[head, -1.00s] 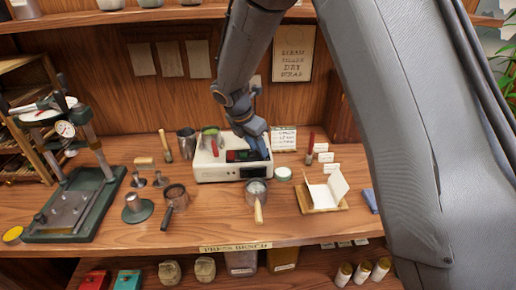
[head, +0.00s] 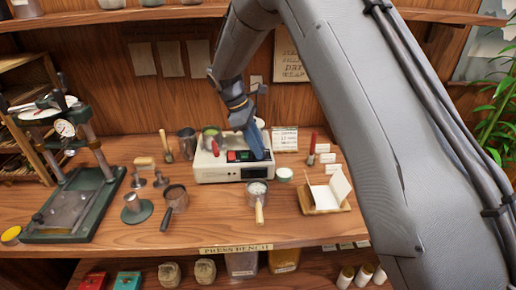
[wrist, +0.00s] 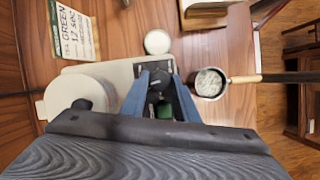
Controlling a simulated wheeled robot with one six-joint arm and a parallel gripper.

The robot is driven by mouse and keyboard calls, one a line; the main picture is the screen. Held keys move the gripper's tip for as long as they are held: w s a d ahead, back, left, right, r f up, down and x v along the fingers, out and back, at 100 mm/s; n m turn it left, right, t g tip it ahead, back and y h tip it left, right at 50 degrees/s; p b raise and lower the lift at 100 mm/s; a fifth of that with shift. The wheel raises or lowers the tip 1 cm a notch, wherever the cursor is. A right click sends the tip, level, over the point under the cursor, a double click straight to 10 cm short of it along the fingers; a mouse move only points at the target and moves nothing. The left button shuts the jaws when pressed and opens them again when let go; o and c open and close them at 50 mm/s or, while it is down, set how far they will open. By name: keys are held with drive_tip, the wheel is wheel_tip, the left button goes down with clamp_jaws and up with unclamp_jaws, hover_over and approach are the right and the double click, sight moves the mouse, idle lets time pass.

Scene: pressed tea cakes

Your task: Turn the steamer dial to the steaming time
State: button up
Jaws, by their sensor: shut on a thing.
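The cream steamer (head: 232,174) stands on the bench, with red (head: 232,156) and green (head: 246,155) buttons on top. My gripper (head: 260,154) comes down on the steamer's right end, and its fingers hide the dial in the head view. In the wrist view my gripper (wrist: 157,71) has its blue fingers shut on the dark dial (wrist: 158,82), one on each side. The dial's pointer setting and scale are too small to read. A card (wrist: 74,32) beside the steamer reads "GREEN 12 sec"; it also stands behind the steamer in the head view (head: 284,139).
A small pan (head: 257,188) with pale contents sits in front of the steamer. A white-lidded tin (head: 284,174) is right of it. A metal cup (head: 187,142) stands at the back left, and a press (head: 75,200) fills the far left.

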drive_tip(key=m, duration=0.2)
drive_tip(key=m+g+b, duration=0.1)
drive_tip(key=m, duration=0.1)
drive_tip(key=shift+w+d+f+m+g+y, duration=0.1)
drive_tip(key=shift+w+m+g+y, duration=0.05)
drive_tip(key=shift+m+g+y, duration=0.55)
drive_tip(key=shift+m+y, duration=0.1)
drive_tip(key=shift+m, duration=0.9)
drive_tip(key=shift+b, duration=0.3)
drive_tip(key=o, duration=0.8)
drive_tip(key=shift+w, duration=0.1)
drive_tip(key=b+v, duration=0.2)
drive_tip(key=v, duration=0.6)
